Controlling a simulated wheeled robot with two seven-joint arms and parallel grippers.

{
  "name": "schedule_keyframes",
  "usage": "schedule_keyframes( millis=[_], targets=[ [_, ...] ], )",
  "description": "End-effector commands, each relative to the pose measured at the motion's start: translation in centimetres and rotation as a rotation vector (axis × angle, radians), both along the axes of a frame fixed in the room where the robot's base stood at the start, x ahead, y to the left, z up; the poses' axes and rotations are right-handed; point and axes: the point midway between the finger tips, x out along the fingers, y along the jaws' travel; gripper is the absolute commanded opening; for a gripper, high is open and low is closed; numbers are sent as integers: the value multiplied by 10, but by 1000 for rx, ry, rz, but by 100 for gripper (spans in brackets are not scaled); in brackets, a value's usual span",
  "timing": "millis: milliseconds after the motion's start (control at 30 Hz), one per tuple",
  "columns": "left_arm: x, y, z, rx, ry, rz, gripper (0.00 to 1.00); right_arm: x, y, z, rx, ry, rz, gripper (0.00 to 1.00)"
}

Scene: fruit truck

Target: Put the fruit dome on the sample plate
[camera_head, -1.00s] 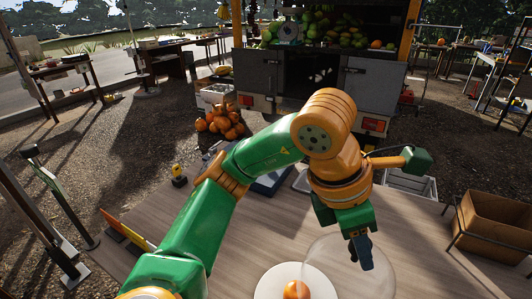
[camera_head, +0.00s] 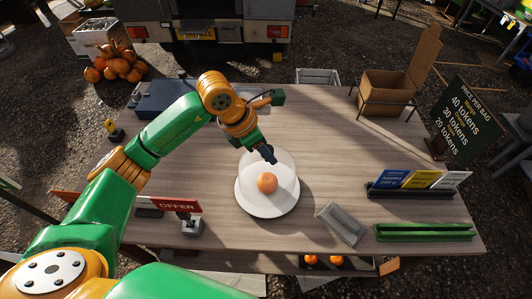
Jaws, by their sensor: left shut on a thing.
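The sample plate (camera_head: 262,208) is a round white plate on the wooden table. An orange fruit (camera_head: 267,182) shows on it, seen through the clear dome. The fruit dome (camera_head: 284,163) is transparent and appears over the fruit, above or on the plate; I cannot tell whether its rim touches the plate. My left gripper (camera_head: 268,154) is shut on the top of the dome, reaching in from the upper left. My right gripper is not in view.
An OFFER sign (camera_head: 175,205) stands left of the plate. A grey tray (camera_head: 341,224), a card holder (camera_head: 410,190) and a green rack (camera_head: 425,232) lie to the right. A cardboard box (camera_head: 388,88) and price board (camera_head: 465,115) stand at the back right. The table (camera_head: 330,120) is clear behind the dome.

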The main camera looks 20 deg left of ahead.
Motion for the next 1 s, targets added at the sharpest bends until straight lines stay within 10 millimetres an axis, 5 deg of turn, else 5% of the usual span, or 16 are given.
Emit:
schedule_keyframes(
  millis=[100, 500, 533, 600, 1000],
  targets=[
    [-2, -1, -17, -1, 8, -2, 0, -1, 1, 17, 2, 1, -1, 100],
    [-1, -2, -30, -1, 3, -3, 0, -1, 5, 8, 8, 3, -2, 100],
    [-2, -2, -29, -1, 3, -3, 46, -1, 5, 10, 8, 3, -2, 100],
    [-2, -2, -28, -1, 3, -3, 65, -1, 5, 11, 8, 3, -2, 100],
    [-3, 1, -17, -2, -1, -2, 68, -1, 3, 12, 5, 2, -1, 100]
  ],
)
